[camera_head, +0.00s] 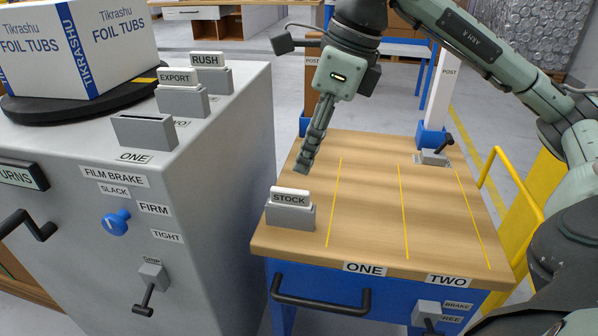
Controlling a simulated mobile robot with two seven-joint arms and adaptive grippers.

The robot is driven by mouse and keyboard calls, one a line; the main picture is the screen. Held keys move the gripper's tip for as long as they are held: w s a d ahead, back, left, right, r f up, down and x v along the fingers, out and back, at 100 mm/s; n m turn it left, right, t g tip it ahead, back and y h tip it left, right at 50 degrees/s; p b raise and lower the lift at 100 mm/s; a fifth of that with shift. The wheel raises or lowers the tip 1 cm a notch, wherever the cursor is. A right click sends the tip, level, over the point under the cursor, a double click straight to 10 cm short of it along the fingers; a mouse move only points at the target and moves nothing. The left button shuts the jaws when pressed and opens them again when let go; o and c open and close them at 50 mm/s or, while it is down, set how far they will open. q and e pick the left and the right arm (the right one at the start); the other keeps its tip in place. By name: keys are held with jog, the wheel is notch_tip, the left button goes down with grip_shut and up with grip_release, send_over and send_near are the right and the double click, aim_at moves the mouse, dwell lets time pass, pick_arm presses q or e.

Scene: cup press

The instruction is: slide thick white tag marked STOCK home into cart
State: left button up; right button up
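The thick white STOCK tag (289,197) stands upright in a grey slotted holder (290,217) at the front left corner of the cart's wooden top (375,200). Its lettered upper part shows above the holder; its lower edge is hidden, so I cannot tell how deep it sits. My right gripper (304,168) comes down from above, behind the tag and slightly to its right, apart from it. Its fingers are seen edge-on and overlap, so their opening does not show. Nothing is visible in them. My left gripper is out of view.
Left is a grey machine (225,150) with RUSH (208,59) and EXPORT (174,76) tags in holders, an empty holder (145,130), and a foil tubs box (80,45). The cart has a front handle (320,303) and clear space across its marked lanes.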

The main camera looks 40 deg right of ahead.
jog(key=shift+v, duration=1.7)
jog(key=shift+f, duration=0.1)
